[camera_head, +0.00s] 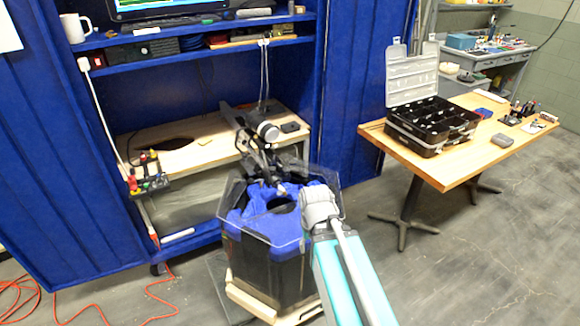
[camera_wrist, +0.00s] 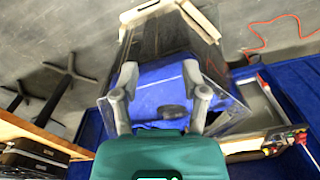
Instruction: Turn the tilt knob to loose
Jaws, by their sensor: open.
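The thruster tank (camera_head: 268,262) is a dark, clear-walled, many-sided tank with a blue top inside. A black and grey arm assembly (camera_head: 258,150) rises over its back edge and carries a grey round part (camera_head: 268,131). I cannot tell which part is the tilt knob, or its setting. My gripper (camera_wrist: 160,82) is open in the wrist view, its two grey fingers apart with nothing held between them. The tank's blue top (camera_wrist: 172,80) shows beyond and between the fingers. In the head view my arm reaches the tank's right front edge.
A wooden bench (camera_head: 205,135) with cables stands behind the tank, within blue panels (camera_head: 50,140). A wooden table (camera_head: 470,165) with an open black case (camera_head: 432,125) is at the right. Orange cable (camera_head: 95,305) lies on the floor at left. Floor at lower right is clear.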

